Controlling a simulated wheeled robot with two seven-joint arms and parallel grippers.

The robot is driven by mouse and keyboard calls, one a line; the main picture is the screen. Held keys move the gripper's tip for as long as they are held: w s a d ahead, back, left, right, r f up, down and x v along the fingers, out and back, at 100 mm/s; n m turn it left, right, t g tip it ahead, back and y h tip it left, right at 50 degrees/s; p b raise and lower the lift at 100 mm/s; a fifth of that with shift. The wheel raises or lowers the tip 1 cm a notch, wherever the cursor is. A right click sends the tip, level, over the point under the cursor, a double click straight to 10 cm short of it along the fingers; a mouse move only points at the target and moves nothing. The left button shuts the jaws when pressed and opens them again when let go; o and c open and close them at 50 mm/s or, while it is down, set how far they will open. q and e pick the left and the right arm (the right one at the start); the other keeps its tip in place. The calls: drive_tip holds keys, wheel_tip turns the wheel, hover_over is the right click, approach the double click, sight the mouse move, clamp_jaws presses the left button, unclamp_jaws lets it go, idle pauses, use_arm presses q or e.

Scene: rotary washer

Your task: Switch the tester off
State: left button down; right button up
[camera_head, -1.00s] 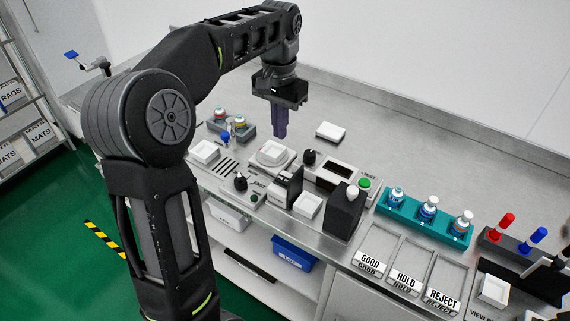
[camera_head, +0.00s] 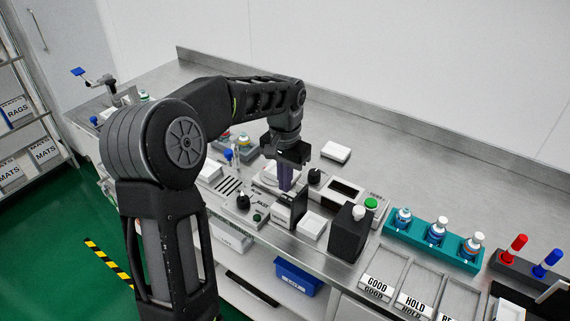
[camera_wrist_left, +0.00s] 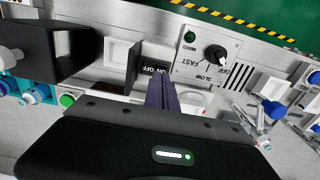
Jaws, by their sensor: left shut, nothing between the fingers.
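The tester appears to be the grey bench unit with a dark display (camera_head: 345,189), a green button (camera_head: 371,204) and a black knob (camera_head: 314,176). I cannot tell for sure which unit is the tester. My left gripper (camera_head: 285,186) is shut and empty, pointing down just behind a black upright panel (camera_head: 289,211). In the left wrist view the shut fingers (camera_wrist_left: 161,92) are beside a black ON/OFF label (camera_wrist_left: 157,68). The switch itself is not clear; the fingers partly hide this area, and contact cannot be told. My right gripper is not in view.
A SLOW/FAST panel with a black knob (camera_head: 243,202) stands to the left of my fingers. A tall black block (camera_head: 347,232) and a white square tray (camera_head: 312,225) stand at the front. A teal rack (camera_head: 434,247) of bottles is to the right.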

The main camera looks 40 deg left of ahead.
sight(284, 197)
use_arm(q)
drive_tip(key=shift+f, duration=1.25)
drive_tip(key=shift+a+f, duration=0.15)
drive_tip(key=shift+f, duration=0.25)
drive_tip(key=shift+s+r, duration=0.1)
drive_tip(key=shift+r, duration=0.1)
